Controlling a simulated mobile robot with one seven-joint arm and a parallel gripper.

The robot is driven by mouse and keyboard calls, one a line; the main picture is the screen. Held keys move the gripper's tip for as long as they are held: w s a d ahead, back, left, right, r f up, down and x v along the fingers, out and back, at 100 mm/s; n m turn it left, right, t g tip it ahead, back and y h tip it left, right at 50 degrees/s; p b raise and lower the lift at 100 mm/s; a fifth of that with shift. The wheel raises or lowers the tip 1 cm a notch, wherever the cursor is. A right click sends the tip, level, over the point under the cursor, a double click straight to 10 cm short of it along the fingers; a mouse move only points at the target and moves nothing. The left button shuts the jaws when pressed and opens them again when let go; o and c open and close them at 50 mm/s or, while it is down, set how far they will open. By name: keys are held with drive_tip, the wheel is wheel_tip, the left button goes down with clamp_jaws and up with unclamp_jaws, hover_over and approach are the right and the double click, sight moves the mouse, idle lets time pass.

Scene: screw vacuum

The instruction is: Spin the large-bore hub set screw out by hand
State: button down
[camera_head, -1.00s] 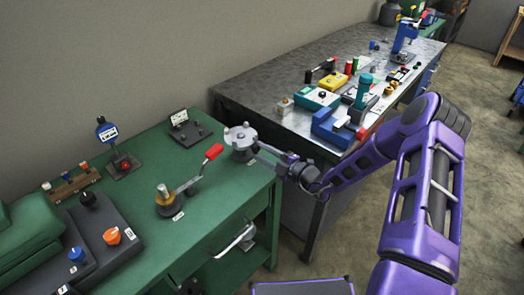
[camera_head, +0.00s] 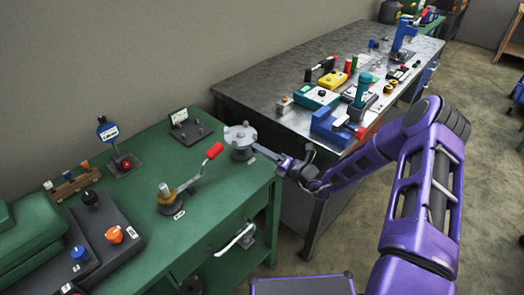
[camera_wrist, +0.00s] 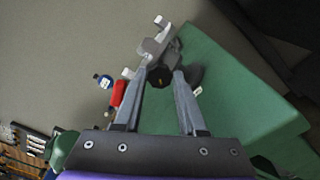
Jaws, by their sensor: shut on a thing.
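The hub (camera_head: 240,136) is a pale grey, lobed wheel on a dark round base near the right end of the green bench. In the wrist view the hub (camera_wrist: 152,47) shows beyond my fingertips. The screw's shank and the hub's bore are hidden.
A crank with a red handle (camera_head: 213,151) stands left of the hub. A blue gauge (camera_head: 107,131) and a box with knobs (camera_head: 96,232) are farther left. A grey metal bench (camera_head: 260,90) with several devices stands behind. The floor on the right is open.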

drive_tip(key=n, duration=0.4)
drive_tip(key=shift+n, duration=0.3)
drive_tip(key=n+b, duration=0.1)
drive_tip(key=n, duration=0.2)
drive_tip(key=shift+n, duration=0.3)
drive_tip(key=n+b, duration=0.1)
drive_tip(key=n, duration=0.2)
drive_tip(key=shift+a+n, duration=0.1)
drive_tip(key=shift+n, duration=0.2)
drive_tip(key=shift+n+b, duration=0.6)
drive_tip(key=shift+n, duration=1.2)
drive_tip(key=shift+c, duration=2.3)
unclamp_jaws()
